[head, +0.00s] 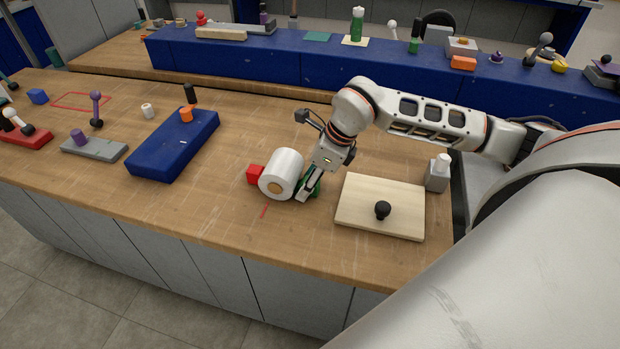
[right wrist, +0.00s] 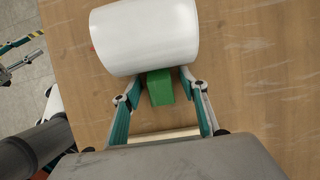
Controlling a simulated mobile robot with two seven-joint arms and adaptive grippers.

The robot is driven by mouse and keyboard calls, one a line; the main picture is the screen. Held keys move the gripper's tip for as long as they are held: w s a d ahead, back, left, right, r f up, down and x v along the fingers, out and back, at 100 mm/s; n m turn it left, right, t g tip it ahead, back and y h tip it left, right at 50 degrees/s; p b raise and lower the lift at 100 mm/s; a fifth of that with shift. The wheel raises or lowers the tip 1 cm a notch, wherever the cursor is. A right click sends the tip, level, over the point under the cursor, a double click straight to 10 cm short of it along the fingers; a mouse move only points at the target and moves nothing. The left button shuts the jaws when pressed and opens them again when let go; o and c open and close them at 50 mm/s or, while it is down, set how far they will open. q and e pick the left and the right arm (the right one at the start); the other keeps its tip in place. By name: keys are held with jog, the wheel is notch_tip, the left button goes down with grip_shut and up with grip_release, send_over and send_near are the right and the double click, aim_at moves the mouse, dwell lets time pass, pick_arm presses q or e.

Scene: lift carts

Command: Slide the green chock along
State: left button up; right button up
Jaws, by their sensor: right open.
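The green chock (right wrist: 160,87) lies on the wooden table, against or very close to the near side of a white roll (right wrist: 145,38) in the right wrist view. In the head view the chock (head: 313,187) is mostly hidden behind my right gripper (head: 308,192), at the roll's right side. The white roll (head: 286,166) lies on its side, with a red block (head: 255,175) at its left. My right gripper (right wrist: 158,84) is open, with one finger on each side of the green chock. I cannot tell whether the fingers touch it.
A pale board with a black knob (head: 355,212) lies just right of my right gripper. A grey block (head: 437,177) stands beyond it. A blue block (head: 160,155) lies to the left. A short red line (head: 264,211) marks the table before the roll.

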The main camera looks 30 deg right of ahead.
aim_at(319, 186)
jog(key=shift+c, duration=0.4)
jog(key=c, duration=1.1)
jog(key=shift+s+d+b, duration=0.3)
jog(key=shift+s+d, duration=0.7)
jog(key=shift+s, duration=0.15)
jog(key=shift+c, duration=0.2)
jog(key=o, duration=1.2)
jog(key=v, duration=1.2)
